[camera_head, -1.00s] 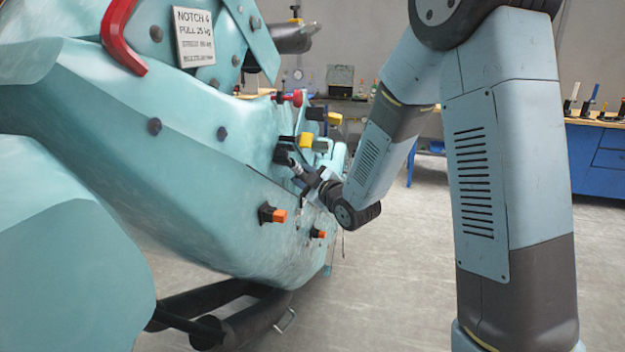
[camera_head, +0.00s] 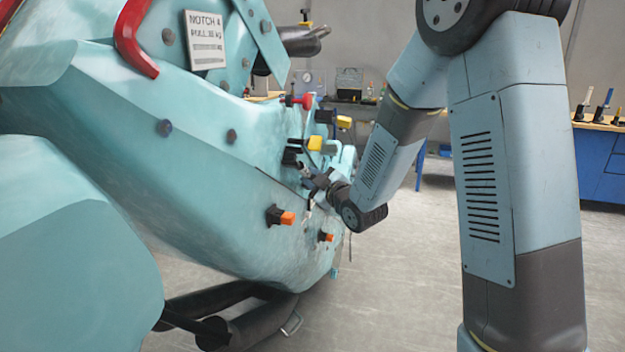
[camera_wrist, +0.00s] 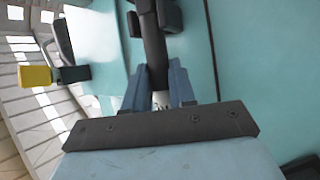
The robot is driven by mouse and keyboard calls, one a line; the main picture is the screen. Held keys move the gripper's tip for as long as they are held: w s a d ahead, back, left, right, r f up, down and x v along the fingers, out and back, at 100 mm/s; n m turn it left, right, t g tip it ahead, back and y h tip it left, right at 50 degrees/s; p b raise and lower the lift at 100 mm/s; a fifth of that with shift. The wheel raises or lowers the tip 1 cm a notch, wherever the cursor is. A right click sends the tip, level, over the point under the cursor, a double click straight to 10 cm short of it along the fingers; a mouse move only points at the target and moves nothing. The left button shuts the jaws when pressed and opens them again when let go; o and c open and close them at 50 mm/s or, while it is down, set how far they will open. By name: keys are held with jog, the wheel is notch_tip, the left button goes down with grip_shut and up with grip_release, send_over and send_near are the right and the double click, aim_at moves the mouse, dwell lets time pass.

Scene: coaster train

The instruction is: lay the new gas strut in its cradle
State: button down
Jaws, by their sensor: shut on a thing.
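My gripper (camera_wrist: 160,88) is shut on a dark cylinder with a short silver section, which looks like the gas strut (camera_wrist: 153,50). The strut runs up the wrist view between two black blocks, which look like the cradle (camera_wrist: 170,15). I cannot tell whether the strut rests in them or only hovers over them. In the head view my gripper (camera_head: 318,184) is small and close against the turquoise car side (camera_head: 210,150). The strut is mostly hidden there, beside a black bracket (camera_head: 291,157).
Orange-tipped black latches (camera_head: 287,217) stick out below my gripper. Yellow-tipped ones (camera_head: 315,143) and a red knob (camera_head: 306,100) stick out above it. A yellow tip also shows in the wrist view (camera_wrist: 35,76). Open floor (camera_head: 430,260) lies to the right, with a blue bench (camera_head: 600,160) behind.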

jog(key=shift+a, duration=0.2)
jog(key=c, duration=0.8)
grip_release()
jog(key=shift+c, duration=0.2)
jog(key=shift+s, duration=0.1)
jog(key=s+d+r+m+g+h, duration=0.2)
jog(key=s+d+r+m+h, duration=0.15)
jog(key=s+d, duration=0.45)
jog(key=s+d+r+m+g+h, duration=0.25)
jog(key=s+d+m+h, duration=0.3)
jog(key=d, duration=0.35)
jog(key=s+d+r+m+g, duration=0.1)
jog(key=s+d+m+g, duration=0.1)
jog(key=s, duration=0.9)
jog(key=s+d+r+m+g, duration=0.2)
jog(key=s+m+g, duration=0.1)
jog(key=s, duration=0.7)
jog(key=shift+s+d+r+m+h, duration=0.2)
jog(key=shift+s+r+m+h, duration=0.1)
jog(key=shift+s+m, duration=0.15)
